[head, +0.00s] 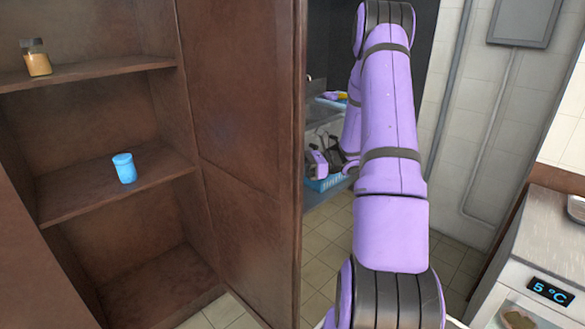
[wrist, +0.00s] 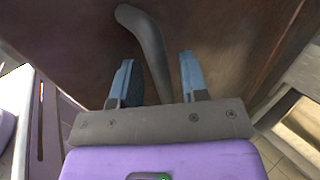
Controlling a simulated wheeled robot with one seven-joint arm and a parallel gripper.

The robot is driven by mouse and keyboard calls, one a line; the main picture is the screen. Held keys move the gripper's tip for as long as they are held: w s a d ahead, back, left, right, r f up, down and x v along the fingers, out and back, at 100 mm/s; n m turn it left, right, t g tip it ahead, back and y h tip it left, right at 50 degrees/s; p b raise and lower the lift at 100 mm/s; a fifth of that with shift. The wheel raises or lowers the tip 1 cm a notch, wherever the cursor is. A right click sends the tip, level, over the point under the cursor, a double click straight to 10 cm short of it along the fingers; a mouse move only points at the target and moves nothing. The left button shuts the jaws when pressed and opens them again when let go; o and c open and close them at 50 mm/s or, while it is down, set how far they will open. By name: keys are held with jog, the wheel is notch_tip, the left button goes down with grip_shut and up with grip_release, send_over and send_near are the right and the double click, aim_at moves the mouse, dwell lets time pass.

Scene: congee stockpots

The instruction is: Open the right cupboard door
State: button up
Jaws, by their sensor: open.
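The right cupboard door (head: 245,140) stands swung out in the head view, with its inner face showing and the shelves open to its left. In the wrist view the door's brown outer face (wrist: 230,50) fills the top. A grey curved handle (wrist: 143,30) on it runs down between the two blue fingers. My gripper (wrist: 156,62) is open, with a finger on each side of the handle and gaps visible between. In the head view my gripper's fingers are hidden behind the door.
The cupboard shelves hold a blue cup (head: 124,168) and a jar with tan contents (head: 36,58). A brown panel (head: 35,255) stands at the lower left. A blue crate (head: 325,183) is behind my arm. A counter with a display (head: 551,291) is at right. Tiled floor (head: 318,250) shows between.

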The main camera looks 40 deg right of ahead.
jog(key=v, duration=1)
jog(key=shift+d, duration=0.15)
jog(key=shift+s+f, duration=0.1)
